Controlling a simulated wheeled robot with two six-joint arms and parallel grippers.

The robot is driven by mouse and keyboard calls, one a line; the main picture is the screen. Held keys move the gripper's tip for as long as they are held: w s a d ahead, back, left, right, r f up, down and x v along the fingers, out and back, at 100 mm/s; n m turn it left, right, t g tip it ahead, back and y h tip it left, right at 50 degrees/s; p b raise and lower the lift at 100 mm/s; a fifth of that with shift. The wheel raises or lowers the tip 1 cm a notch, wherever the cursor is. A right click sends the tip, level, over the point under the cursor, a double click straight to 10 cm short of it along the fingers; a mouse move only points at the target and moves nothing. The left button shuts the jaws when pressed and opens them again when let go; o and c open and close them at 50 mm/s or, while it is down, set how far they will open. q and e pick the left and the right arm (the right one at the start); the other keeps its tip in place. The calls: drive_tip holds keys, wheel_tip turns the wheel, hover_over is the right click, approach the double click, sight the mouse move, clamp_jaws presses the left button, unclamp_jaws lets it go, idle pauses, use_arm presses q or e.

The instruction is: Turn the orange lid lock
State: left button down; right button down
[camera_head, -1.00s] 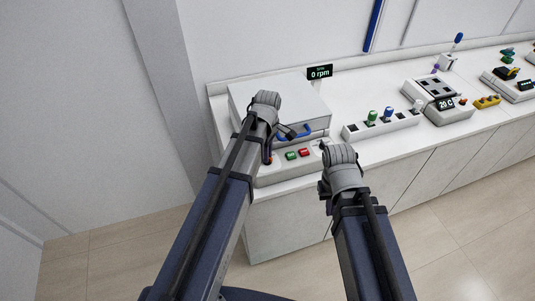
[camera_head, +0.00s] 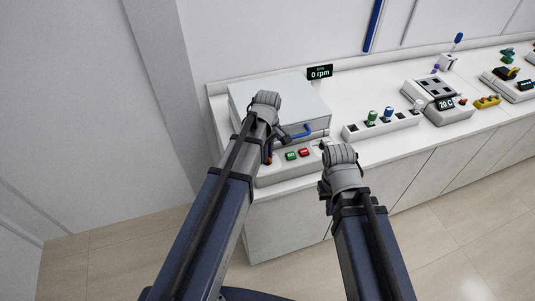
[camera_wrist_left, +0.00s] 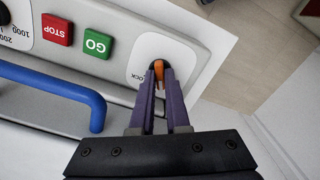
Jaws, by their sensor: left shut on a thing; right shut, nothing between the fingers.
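The orange lid lock (camera_wrist_left: 158,68) is a small knob on a white panel marked LOCK, at the left end of the machine's front. In the left wrist view my left gripper (camera_wrist_left: 160,78) is shut on it, with a purple finger on each side. The machine with the grey lid (camera_head: 295,97) stands on the bench at the left end, its lid down. In the head view my left arm hides most of the lock. My right gripper (camera_head: 325,190) is shut and empty, in front of the bench, right of the machine's front panel; its fingertips are barely visible.
A blue handle (camera_wrist_left: 60,82) runs beside the lock. A green GO button (camera_wrist_left: 97,43) and a red STOP button (camera_wrist_left: 57,29) are close by. A display (camera_head: 320,72) reads 0 rpm. A white switch strip (camera_head: 382,126) lies to the right on the bench.

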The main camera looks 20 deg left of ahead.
use_arm(q)
drive_tip(key=m, duration=1)
drive_tip(key=shift+m, duration=2.3)
drive_tip(key=c, duration=0.9)
unclamp_jaws()
